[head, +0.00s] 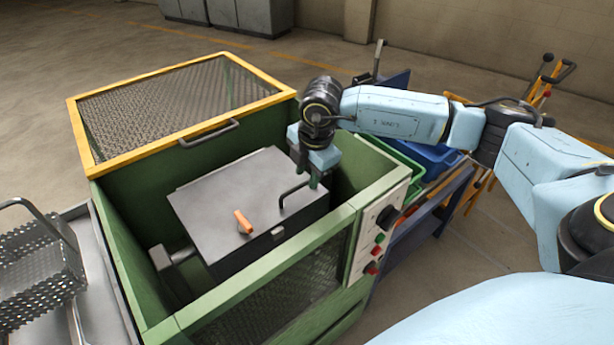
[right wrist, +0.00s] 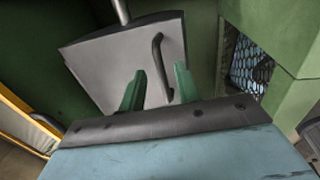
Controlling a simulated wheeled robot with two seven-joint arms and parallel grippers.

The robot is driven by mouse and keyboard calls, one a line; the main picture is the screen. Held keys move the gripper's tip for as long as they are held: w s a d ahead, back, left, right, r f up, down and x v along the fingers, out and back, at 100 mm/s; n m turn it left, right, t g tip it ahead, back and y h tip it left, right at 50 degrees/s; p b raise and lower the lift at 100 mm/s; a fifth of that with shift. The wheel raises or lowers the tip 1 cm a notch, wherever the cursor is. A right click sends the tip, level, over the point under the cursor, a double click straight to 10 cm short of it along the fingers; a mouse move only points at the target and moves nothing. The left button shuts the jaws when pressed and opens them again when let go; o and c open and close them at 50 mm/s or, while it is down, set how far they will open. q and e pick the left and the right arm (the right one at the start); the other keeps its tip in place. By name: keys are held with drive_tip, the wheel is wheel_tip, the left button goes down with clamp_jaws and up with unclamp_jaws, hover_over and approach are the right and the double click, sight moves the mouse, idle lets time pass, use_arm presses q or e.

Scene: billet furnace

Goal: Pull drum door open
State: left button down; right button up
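The drum (head: 250,205) sits inside a green machine housing, with a flat grey door on top that looks closed. The door has a black bar handle (head: 291,192) near its right edge and an orange lever (head: 243,222) near its front edge. My right gripper (head: 307,181) is over the door's right side, close to the handle. In the right wrist view, its green fingers (right wrist: 160,76) are apart, with the black handle (right wrist: 157,50) showing between them. I cannot tell whether they touch it. My left gripper is not in view.
The housing's yellow-framed mesh lid (head: 180,105) stands open at the back. A control panel (head: 378,235) with buttons is on the housing's right front. A perforated metal basket (head: 40,265) rests on a bench at the left. Green and blue bins (head: 435,157) stand on the right.

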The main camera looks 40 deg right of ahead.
drive_tip(key=shift+w+f, duration=0.1)
drive_tip(key=shift+f, duration=0.45)
clamp_jaws()
